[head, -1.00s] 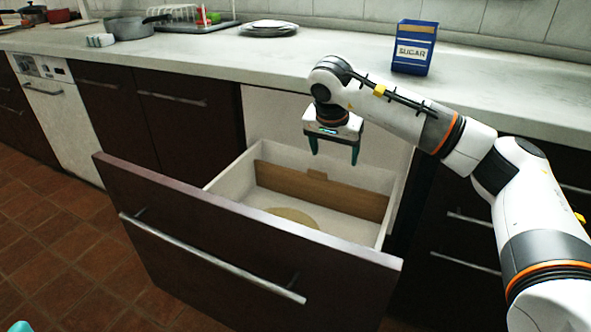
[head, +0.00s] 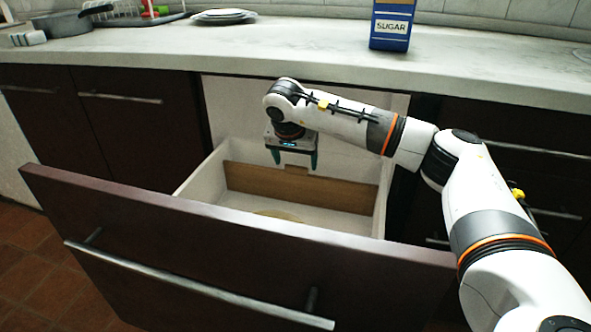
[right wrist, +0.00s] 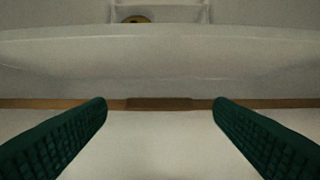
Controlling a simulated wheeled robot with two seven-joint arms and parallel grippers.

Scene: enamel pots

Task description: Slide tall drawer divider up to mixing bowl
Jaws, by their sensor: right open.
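The tall drawer divider (head: 335,191) is a brown wooden board standing upright across the open drawer, near its back. In the right wrist view its top edge is a thin brown strip with a wider tab (right wrist: 160,104) between the fingers. A pale tan round thing (head: 278,214), likely the mixing bowl, lies on the drawer floor in front of the divider, mostly hidden by the drawer front. My right gripper (head: 296,163) points down over the divider, fingers apart and empty. Whether its tips are level with the tab I cannot tell. My left gripper is not in view.
The drawer's white side walls and dark front (head: 230,240) with a metal handle surround the space. The counter (head: 300,58) above holds a blue sugar box (head: 391,22), plates (head: 223,16) and a grey pot (head: 62,24). Drawer floor shows between divider and round thing.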

